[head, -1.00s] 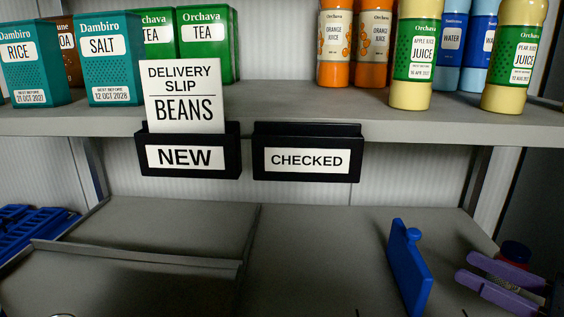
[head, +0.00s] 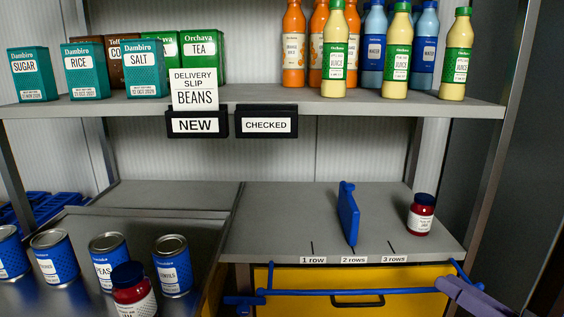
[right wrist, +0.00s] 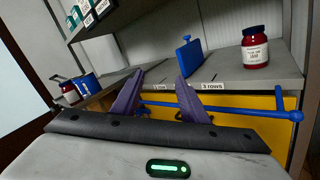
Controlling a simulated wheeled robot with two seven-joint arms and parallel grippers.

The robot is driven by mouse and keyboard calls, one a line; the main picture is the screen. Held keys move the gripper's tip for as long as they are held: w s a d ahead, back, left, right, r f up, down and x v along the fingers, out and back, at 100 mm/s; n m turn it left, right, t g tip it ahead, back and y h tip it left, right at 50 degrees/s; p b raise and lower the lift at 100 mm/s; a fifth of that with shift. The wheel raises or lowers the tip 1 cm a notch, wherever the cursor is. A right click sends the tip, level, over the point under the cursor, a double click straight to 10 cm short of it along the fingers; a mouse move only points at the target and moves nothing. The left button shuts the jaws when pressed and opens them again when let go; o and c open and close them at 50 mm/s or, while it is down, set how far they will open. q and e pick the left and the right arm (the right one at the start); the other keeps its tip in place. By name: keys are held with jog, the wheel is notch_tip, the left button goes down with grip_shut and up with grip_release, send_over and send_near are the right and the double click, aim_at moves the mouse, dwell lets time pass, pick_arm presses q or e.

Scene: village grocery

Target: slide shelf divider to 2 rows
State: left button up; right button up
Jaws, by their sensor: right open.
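The blue shelf divider (head: 348,213) stands upright on the lower grey shelf (head: 275,215). Its front end is at the tick above the "2 rows" label (head: 354,260). The "1 row" label (head: 313,260) is to its left and the "3 rows" label (head: 394,259) to its right. My right gripper (head: 446,284) is low at the right, in front of the shelf edge and apart from the divider. In the right wrist view its purple fingers (right wrist: 158,92) are spread and empty, with the divider (right wrist: 187,56) beyond them. My left gripper is out of view.
A red jar (head: 421,214) stands on the shelf right of the divider. A blue rail (head: 350,292) runs before a yellow drawer front below the shelf edge. Blue cans (head: 172,266) and another red jar (head: 133,292) stand at the lower left. The upper shelf (head: 285,101) holds boxes and bottles.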

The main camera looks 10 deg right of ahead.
jog(key=s+a+f+m+g+h+p, duration=0.1)
jog(key=s+a+f+m+h, duration=0.25)
jog(key=f+m, duration=0.75)
jog(key=s+a+f+m+g+h+p, duration=0.1)
jog(key=s+a+f+m+h, duration=0.2)
jog(key=f+m, duration=0.8)
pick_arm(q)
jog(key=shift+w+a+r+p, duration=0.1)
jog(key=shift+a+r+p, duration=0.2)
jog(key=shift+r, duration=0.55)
pick_arm(e)
jog(key=s+a+f+m+g, duration=0.3)
jog(key=s+a+f+m, duration=0.1)
jog(key=a, duration=0.4)
jog(key=s+a+f+m+g, duration=0.3)
jog(key=s+a+f+m, duration=0.1)
jog(key=a+m, duration=0.3)
jog(key=shift+s+a+f+m+y, duration=0.3)
jog(key=shift+s+a+y, duration=0.15)
jog(key=shift+s+a, duration=0.1)
